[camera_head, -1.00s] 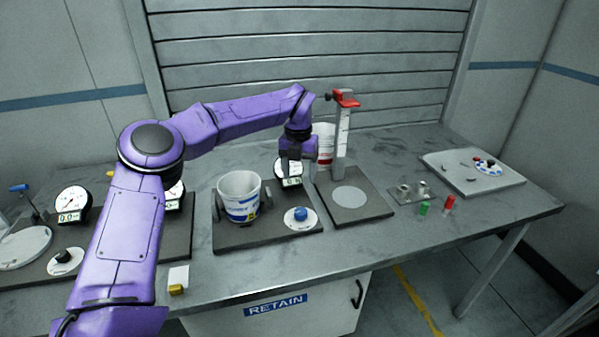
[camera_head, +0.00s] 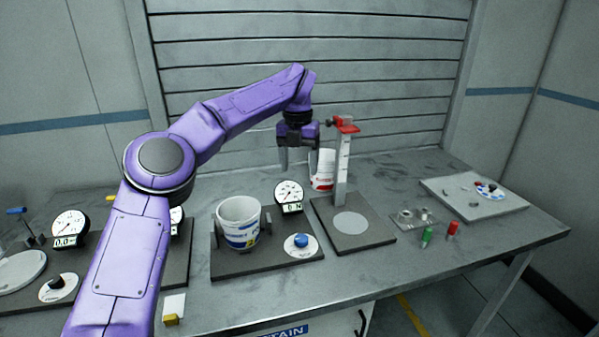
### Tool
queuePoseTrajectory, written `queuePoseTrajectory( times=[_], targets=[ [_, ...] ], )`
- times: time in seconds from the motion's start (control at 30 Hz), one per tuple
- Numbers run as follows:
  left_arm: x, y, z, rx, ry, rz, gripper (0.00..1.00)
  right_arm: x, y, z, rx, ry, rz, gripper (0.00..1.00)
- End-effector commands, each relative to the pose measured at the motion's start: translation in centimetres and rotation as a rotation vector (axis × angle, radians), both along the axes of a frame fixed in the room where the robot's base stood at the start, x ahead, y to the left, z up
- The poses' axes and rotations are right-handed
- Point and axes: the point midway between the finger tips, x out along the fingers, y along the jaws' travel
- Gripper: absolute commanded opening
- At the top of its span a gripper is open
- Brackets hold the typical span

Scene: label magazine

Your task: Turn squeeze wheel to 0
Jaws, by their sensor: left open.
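A blue squeeze wheel (camera_head: 301,240) sits on a round white dial plate at the front right of a dark base (camera_head: 270,262). A white tub (camera_head: 239,224) with a blue and yellow label stands upright on the same base, between two dark pads. A round gauge (camera_head: 289,192) with a small digital readout stands behind the wheel; its digits are too small to read surely. My left gripper (camera_head: 299,168) is open and empty, pointing down above and behind the gauge, apart from the wheel. My right gripper is not in view.
A stand with a red-topped post (camera_head: 342,175) rises close right of my left gripper, with a white and red tub (camera_head: 323,170) behind. Another gauge (camera_head: 70,228) and black knob (camera_head: 57,282) are at left. Green (camera_head: 427,236) and red (camera_head: 453,230) pieces lie right, near a grey tray (camera_head: 500,207).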

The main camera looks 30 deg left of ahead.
Motion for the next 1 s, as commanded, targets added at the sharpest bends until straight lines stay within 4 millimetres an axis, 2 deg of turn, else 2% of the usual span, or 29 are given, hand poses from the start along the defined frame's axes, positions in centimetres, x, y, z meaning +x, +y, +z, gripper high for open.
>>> queuePoseTrajectory(
  times=[0.17, 0.23, 0.27, 0.4, 0.5, 0.57, 0.7, 0.83, 1.0],
  targets=[
    [0.0, 0.0, -0.2, 0.0, 0.0, 0.0, 0.69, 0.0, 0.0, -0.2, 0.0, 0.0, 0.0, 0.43],
    [0.0, 0.0, -1.4, 0.001, -0.004, 0.0, 0.69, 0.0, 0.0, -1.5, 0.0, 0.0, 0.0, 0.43],
    [0.0, 0.0, -2.3, 0.005, -0.005, 0.0, 0.69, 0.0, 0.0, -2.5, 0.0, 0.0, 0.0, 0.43],
    [-0.3, -0.2, -8.4, 0.024, 0.002, -0.056, 0.69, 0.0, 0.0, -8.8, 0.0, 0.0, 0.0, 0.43],
    [-0.6, -0.5, -12.1, 0.034, 0.011, -0.263, 0.69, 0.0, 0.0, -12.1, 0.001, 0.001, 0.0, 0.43],
    [-0.7, -0.7, -13.5, 0.035, 0.015, -0.418, 0.69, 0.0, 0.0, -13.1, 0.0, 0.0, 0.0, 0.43],
    [-0.7, -1.0, -13.1, 0.026, 0.014, -0.682, 0.69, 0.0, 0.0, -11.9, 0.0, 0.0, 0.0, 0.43],
    [-0.6, -1.1, -13.4, 0.025, 0.008, -0.785, 0.69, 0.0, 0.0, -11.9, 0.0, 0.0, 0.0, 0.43],
    [-0.6, -1.1, -16.3, 0.024, 0.011, -0.792, 0.69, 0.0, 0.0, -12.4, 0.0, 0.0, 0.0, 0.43]
  ],
)
